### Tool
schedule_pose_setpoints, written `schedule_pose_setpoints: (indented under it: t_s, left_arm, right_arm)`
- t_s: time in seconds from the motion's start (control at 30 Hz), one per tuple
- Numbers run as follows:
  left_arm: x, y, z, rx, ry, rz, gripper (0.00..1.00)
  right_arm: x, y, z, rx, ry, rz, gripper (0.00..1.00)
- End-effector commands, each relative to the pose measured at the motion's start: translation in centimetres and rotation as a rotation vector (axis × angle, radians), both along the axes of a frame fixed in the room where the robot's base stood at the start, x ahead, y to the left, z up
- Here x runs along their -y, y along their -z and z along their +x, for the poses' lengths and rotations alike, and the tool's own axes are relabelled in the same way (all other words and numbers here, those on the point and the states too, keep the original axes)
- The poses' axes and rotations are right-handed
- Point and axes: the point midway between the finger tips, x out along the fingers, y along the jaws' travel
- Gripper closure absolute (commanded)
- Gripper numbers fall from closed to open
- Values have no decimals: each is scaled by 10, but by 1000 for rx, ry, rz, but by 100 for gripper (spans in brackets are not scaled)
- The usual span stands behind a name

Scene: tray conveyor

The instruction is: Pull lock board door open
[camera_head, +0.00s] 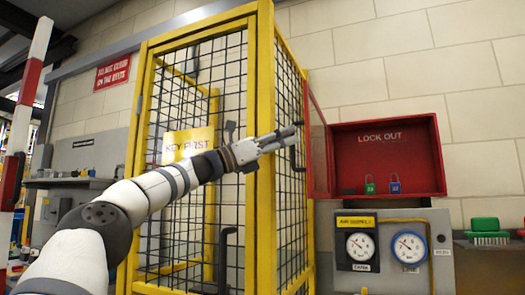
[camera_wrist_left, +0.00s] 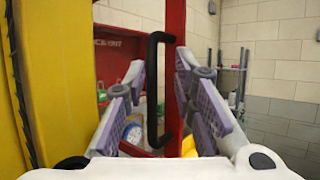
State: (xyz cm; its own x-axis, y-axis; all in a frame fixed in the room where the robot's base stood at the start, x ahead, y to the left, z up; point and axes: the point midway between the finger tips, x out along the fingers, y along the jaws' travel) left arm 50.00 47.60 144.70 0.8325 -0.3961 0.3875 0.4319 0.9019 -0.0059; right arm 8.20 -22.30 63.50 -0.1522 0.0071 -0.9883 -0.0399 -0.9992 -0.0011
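The lock board (camera_head: 420,160) is a red open-fronted box marked LOCK OUT on the wall. It holds a green padlock (camera_head: 370,187) and a blue padlock (camera_head: 394,186). Its red-framed door (camera_head: 309,140) stands swung out at the box's left side. My left gripper (camera_head: 290,137) is at the door, beside the yellow cage corner. In the left wrist view the black door handle (camera_wrist_left: 155,95) stands upright between the open fingers of this gripper (camera_wrist_left: 160,72), with gaps on both sides. My right gripper is not in view.
A yellow-framed mesh cage (camera_head: 265,100) with a KEY FIRST sign stands close beside my left gripper. Below the lock board is a grey gauge panel (camera_head: 385,222) with two dials. A green brush (camera_head: 487,230) lies at the right.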

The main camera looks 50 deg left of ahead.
Motion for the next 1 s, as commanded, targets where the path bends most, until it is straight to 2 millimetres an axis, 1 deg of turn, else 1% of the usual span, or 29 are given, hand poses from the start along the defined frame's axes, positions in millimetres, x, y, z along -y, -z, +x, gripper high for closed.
schedule_pose_setpoints:
  t_s: [0.03, 0.17, 0.23, 0.53, 0.67, 1.0]
  left_arm:
    - [-7, 5, -6, -2, 2, -13, 82]
    - [-12, 12, -22, 7, -2, 1, 82]
    - [-14, 21, -26, -8, 9, -2, 82]
    - [-32, 35, -60, -5, -3, 4, 82]
    - [-35, 38, -65, -6, -5, 8, 82]
    - [-35, 39, -64, -9, -6, 9, 82]
  right_arm:
    - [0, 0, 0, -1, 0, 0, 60]
    - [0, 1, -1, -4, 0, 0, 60]
    - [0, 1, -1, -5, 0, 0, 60]
    - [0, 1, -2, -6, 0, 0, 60]
    - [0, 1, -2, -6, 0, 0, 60]
    - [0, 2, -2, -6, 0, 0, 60]
